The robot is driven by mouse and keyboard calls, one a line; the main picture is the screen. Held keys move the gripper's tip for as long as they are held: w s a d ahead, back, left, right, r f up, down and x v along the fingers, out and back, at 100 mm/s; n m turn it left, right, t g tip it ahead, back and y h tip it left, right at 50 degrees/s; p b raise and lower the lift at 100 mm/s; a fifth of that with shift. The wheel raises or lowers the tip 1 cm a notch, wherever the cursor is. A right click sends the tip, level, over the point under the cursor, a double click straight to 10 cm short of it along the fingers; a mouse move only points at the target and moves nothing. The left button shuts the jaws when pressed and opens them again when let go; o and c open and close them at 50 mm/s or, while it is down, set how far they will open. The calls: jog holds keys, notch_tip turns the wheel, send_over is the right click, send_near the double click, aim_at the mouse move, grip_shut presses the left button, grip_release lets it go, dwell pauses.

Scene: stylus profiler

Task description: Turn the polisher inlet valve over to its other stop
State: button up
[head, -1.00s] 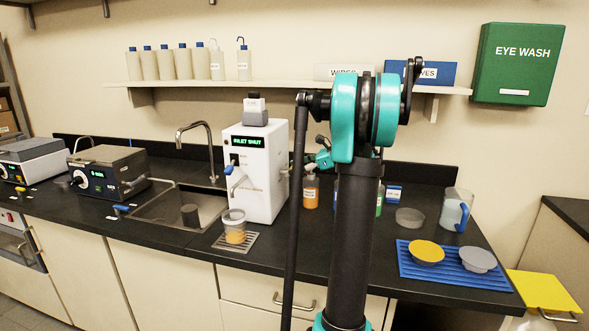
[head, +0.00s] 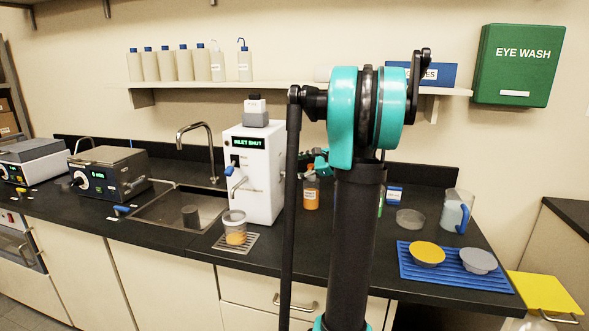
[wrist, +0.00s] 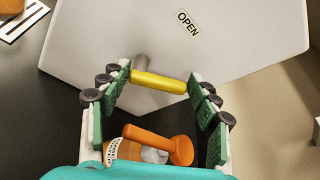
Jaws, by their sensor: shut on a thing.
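The polisher is a white box (head: 258,172) on the bench, with a green display reading INLET SHUT in the head view. In the wrist view its side panel (wrist: 190,35) bears an OPEN label.
An orange bottle (head: 311,194) stands beside the polisher; its orange top (wrist: 165,139) shows below the lever, between my fingers. A beaker (head: 235,228) stands before the polisher. The sink (head: 170,207) is left; a blue rack (head: 450,278) with two dishes and a jug (head: 455,212) are right.

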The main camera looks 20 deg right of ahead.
jog(key=n, duration=0.1)
jog(key=n+t, duration=0.1)
jog(key=s+n+t, duration=0.1)
jog(key=shift+a+r+n+h, duration=0.1)
jog(key=shift+a+n+h, duration=0.2)
jog(key=shift+a+n, duration=0.1)
jog(key=shift+s+a+n+t, duration=0.1)
jog(key=shift+s+n+t, duration=0.1)
jog(key=shift+n+t, duration=0.4)
jog(key=shift+s+a+n+t, duration=0.1)
jog(key=shift+s+n+t, duration=0.1)
jog(key=shift+n, duration=0.75)
jog(key=shift+s+a+n+t, duration=0.15)
jog(key=shift+n+t, duration=0.25)
jog(key=shift+n, duration=0.35)
jog(key=shift+s+f+y, duration=0.1)
jog(key=shift+f+y, duration=0.1)
jog(key=shift+y, duration=0.2)
jog(key=o, duration=1.1)
jog(key=shift+o, duration=0.2)
jog(key=v, duration=1.2)
